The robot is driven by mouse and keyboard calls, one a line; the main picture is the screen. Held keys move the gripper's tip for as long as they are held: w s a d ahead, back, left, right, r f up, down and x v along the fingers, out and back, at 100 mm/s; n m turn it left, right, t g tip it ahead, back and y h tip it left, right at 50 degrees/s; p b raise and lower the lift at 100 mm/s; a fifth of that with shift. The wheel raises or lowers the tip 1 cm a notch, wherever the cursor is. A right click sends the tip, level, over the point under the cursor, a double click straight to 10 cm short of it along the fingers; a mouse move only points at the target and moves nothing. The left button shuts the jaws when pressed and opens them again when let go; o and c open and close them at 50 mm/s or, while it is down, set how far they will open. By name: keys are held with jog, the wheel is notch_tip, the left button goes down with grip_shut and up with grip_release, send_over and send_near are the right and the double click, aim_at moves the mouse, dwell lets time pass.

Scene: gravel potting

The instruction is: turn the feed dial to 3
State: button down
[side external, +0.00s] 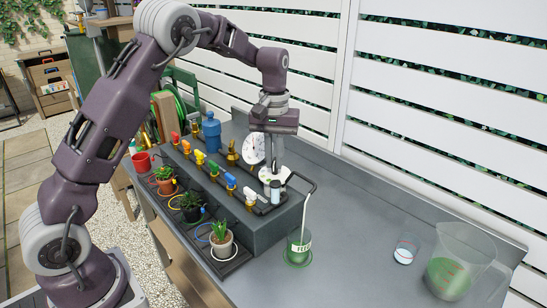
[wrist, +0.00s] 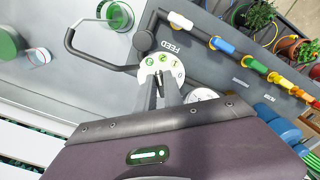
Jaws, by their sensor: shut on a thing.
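The feed dial is a pale round plate with green number spots in the wrist view (wrist: 149,79), beside the FEED lettering on the grey block. It shows in the side view (side external: 265,174) at the block's right end. My gripper (side external: 271,168) points down over the dial. In the wrist view my gripper's two fingers (wrist: 160,88) are close together at the middle of the dial, shut on its knob. The fingers hide most of the knob, and I cannot tell which number it points to.
A white gauge (side external: 253,149) stands close behind my gripper. A row of coloured valves and potted plants lies left. A black pipe (side external: 308,181) arches towards the green FEED container (side external: 299,248). A small cup (side external: 405,250) and a jug (side external: 462,260) stand right, with clear bench between.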

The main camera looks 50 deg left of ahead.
jog(key=shift+w+d+r+n, duration=0.1)
jog(key=shift+n, duration=0.95)
jog(key=shift+w+d+n, duration=0.1)
jog(key=shift+n, duration=0.95)
jog(key=c, duration=1.5)
grip_release()
jog(key=shift+o, duration=0.2)
notch_tip(320, 180, up, 6)
jog(key=shift+r, duration=0.5)
